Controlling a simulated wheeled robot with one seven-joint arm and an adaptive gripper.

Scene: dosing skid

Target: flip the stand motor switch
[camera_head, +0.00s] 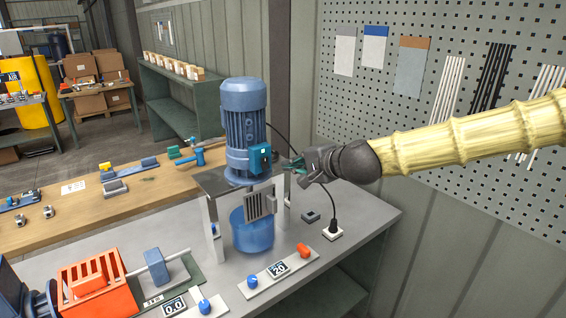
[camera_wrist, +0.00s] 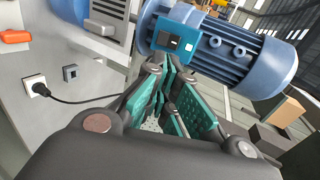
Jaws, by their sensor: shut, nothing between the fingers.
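The blue stand motor (camera_head: 245,122) stands upright on a metal stand above a blue vessel. A teal switch box (camera_head: 260,158) is on its right side. In the wrist view the box (camera_wrist: 177,36) shows a dark square and a small whitish part on its face. My gripper (camera_head: 291,166) is just right of the box, its fingers pointing at it. In the wrist view the gripper's teal-padded fingers (camera_wrist: 170,68) meet at the tips just below the box, shut and empty. I cannot tell whether they touch it, nor the switch's position.
A panel (camera_head: 277,268) with a blue knob, a display reading 20 and an orange switch lies in front of the stand. A black cable runs to a white socket (camera_head: 332,233). A pegboard wall (camera_head: 400,110) is behind my arm. An orange unit (camera_head: 92,285) sits at left.

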